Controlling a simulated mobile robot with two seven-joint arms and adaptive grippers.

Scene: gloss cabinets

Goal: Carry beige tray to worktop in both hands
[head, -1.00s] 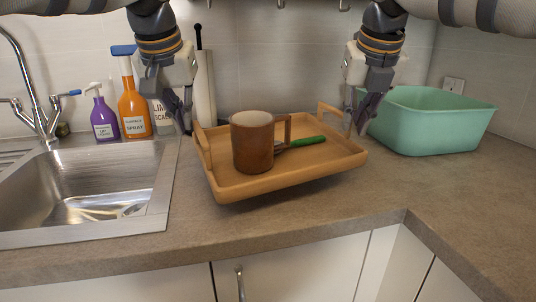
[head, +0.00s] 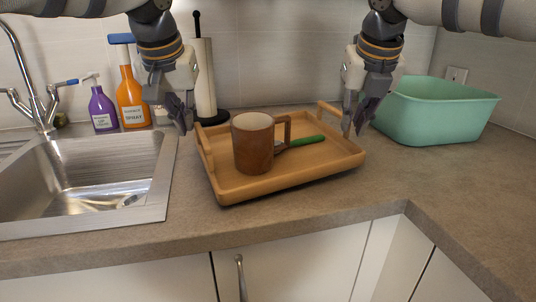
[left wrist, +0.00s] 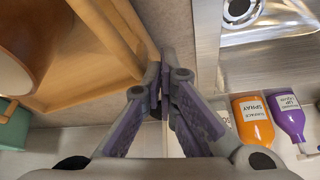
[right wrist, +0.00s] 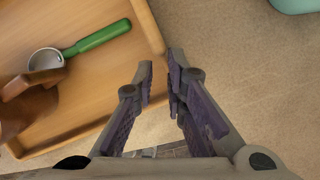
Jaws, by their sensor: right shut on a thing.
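The beige tray (head: 290,181) is low over or on the worktop (head: 330,205); a gap below cannot be told. A brown mug (head: 252,148) and a green-handled utensil (head: 305,141) are in it. My right gripper (head: 358,118) is shut on the tray's right handle (head: 331,110); the handle also reaches its fingertips in the right wrist view (right wrist: 150,25). My left gripper (head: 184,122) is beside the left handle (head: 205,150). In the left wrist view its fingertips (left wrist: 159,75) are nearly together beside the tray edge, with no handle visible between them.
The steel sink (head: 90,180) and tap (head: 38,105) are at left. Purple (head: 102,110) and orange (head: 131,100) bottles and a paper roll (head: 204,85) stand behind. A green tub (head: 435,112) is at the right. The worktop's front right is clear.

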